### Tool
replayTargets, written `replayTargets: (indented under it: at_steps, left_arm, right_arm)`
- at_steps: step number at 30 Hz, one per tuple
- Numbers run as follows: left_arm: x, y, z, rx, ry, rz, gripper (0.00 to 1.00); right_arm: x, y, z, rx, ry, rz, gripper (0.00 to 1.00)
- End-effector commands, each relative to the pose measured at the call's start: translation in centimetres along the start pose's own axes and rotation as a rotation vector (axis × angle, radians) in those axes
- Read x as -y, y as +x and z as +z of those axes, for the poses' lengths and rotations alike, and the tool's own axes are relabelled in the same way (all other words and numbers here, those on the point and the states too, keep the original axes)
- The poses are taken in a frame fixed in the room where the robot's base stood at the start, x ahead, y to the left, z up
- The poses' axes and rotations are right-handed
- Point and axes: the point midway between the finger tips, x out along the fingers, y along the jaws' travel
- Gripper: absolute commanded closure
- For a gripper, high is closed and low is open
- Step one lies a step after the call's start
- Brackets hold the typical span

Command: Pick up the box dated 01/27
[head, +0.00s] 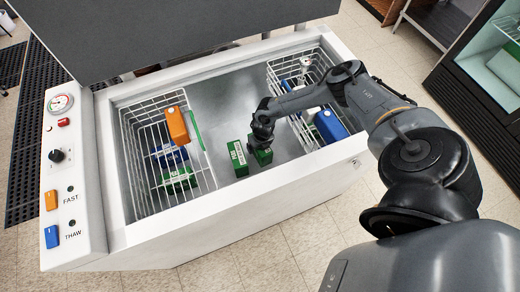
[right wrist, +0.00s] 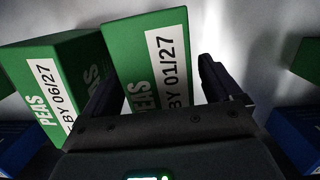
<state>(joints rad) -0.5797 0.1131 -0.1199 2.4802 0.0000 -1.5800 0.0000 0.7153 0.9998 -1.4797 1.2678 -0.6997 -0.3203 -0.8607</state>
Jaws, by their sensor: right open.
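The green peas box dated 01/27 (right wrist: 145,65) lies between the two fingers of my right gripper (right wrist: 160,95) in the right wrist view. The gripper is open around it, and its black body hides the near end of the box. In the head view the right gripper (head: 261,138) is over this box (head: 263,157), on the chest freezer's middle floor.
A wire basket (head: 150,125) at left holds orange, blue and green boxes. Another wire basket (head: 290,68) at right holds a blue box (head: 330,126) and white items. The freezer's white rim (head: 230,205) surrounds the well. Bare floor lies behind the peas boxes.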

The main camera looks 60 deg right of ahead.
Motion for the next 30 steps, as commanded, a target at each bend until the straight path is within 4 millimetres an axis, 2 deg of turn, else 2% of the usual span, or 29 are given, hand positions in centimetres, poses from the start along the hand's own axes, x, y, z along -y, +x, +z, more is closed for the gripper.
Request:
replayTargets:
  at_steps: [3,18,30]
  left_arm:
    - [0.08,-0.02,0.01,0.000,0.003,-0.003,0.57]
    - [0.28,0.00,0.07,0.002,0.011,-0.009,0.57]
    - [0.03,-0.29,-0.09,0.000,0.001,-0.001,0.57]
  right_arm:
    - [-0.01,-0.05,0.01,0.000,0.000,0.000,0.08]
    - [0.00,-0.05,-0.01,0.000,0.000,0.000,0.84]
    - [-0.03,-0.68,0.16,0.001,0.001,0.001,0.84]
